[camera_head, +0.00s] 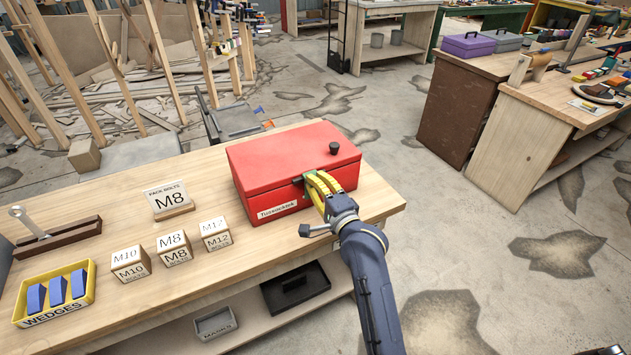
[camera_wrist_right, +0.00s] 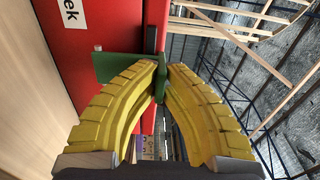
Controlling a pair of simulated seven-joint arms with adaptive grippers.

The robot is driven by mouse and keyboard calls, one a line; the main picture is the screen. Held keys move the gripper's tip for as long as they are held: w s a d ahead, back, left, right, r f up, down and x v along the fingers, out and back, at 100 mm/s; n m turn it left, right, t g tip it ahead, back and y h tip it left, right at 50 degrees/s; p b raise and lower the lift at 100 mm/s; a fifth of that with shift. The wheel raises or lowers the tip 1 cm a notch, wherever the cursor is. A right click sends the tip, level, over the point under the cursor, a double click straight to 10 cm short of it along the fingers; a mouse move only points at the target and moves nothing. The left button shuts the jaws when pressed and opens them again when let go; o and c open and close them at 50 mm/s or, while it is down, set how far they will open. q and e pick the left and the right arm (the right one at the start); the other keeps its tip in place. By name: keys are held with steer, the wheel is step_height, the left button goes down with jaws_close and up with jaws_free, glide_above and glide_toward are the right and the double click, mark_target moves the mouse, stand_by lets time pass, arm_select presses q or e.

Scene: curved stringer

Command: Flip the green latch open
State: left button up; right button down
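The red toolbox (camera_head: 285,160) stands with its lid down on the wooden workbench, a white label on its front. My right gripper (camera_head: 318,183), with yellow ribbed fingers, is at the toolbox's front, right of the label. In the right wrist view the green latch (camera_wrist_right: 160,80) stands out from the red toolbox front (camera_wrist_right: 100,25). The fingertips of my right gripper (camera_wrist_right: 163,68) close in on both sides of the latch's narrow part, with hardly any gap. The left finger hides part of the latch. My left gripper is not in view.
On the bench left of the toolbox are an M8 sign (camera_head: 168,198), several bolt blocks (camera_head: 174,248), a yellow wedges tray (camera_head: 28,322) and a wrench holder (camera_head: 60,237). A black knob (camera_head: 334,147) is on the lid. A black tray (camera_head: 296,285) sits on the shelf below.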

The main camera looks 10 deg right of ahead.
steer(key=shift+s+f, duration=0.15)
steer(key=shift+s+d+f+t+y, duration=0.15)
steer(key=shift+s+f+t+y, duration=0.25)
steer(key=shift+t, duration=0.6)
steer(key=shift+s+d+f+t+y, duration=0.15)
steer(key=shift+s+f+t+y, duration=0.35)
steer(key=shift+t, duration=0.5)
steer(key=shift+s+d+f+t+y, duration=0.25)
steer(key=shift+s+t, duration=0.25)
steer(key=shift+t, duration=0.5)
steer(key=shift+s+f, duration=0.1)
steer(key=shift+f, duration=0.05)
